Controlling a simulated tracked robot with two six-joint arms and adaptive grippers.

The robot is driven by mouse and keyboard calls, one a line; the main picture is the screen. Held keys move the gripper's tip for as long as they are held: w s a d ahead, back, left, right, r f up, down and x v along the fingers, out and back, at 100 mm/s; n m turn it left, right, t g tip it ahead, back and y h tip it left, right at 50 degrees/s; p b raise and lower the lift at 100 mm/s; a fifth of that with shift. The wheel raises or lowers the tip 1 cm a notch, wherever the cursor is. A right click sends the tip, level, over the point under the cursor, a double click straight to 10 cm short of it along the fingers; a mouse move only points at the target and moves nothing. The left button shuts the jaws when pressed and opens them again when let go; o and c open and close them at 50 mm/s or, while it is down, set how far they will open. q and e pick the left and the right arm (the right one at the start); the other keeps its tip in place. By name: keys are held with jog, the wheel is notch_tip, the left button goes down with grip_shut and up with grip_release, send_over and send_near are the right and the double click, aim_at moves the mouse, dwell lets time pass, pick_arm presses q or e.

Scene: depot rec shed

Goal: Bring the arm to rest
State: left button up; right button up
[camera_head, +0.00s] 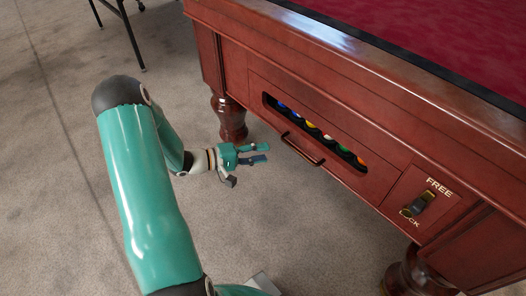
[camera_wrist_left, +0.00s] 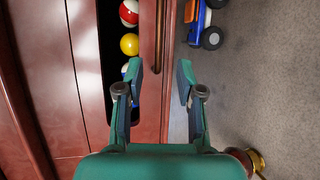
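My left arm comes in from the left in the head view. Its gripper (camera_head: 264,153) is in front of the pool table's side, left of the drawer handle (camera_head: 302,149) and apart from it in that view. Its two teal fingers are spread with nothing between them. The left wrist view also shows the left gripper (camera_wrist_left: 160,72) open, with a gap between its fingertips; the table's red-brown wood lies behind the gap. My right gripper is not in view.
The wooden pool table (camera_head: 235,55) fills the right side. Its slot holds several balls, including a yellow ball (camera_wrist_left: 129,44). A FREE/LOCK switch (camera_head: 419,204) is at the right. A blue toy vehicle (camera_wrist_left: 196,22) is on the floor. Carpet (camera_head: 60,190) at left is clear.

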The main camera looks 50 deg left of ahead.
pick_arm(q)
jog(key=shift+d, duration=0.1)
jog(key=s+d+f+m+g+y, duration=0.1)
jog(key=s+d+f+m+g, duration=0.35)
jog(key=d+f, duration=0.4)
jog(key=s+d+f+m+g+y, duration=0.1)
jog(key=s+d+f+m+g, duration=0.3)
jog(key=d, duration=0.7)
jog(key=s+d+f+m+g, duration=0.35)
jog(key=d+f+g, duration=0.25)
jog(key=d+f, duration=0.3)
notch_tip(320, 180, up, 36)
jog(key=d+p, duration=0.1)
jog(key=p, duration=3.3)
jog(key=shift+w+d+p, duration=0.3)
jog(key=shift+w+p, duration=0.05)
jog(key=shift+w, duration=0.05)
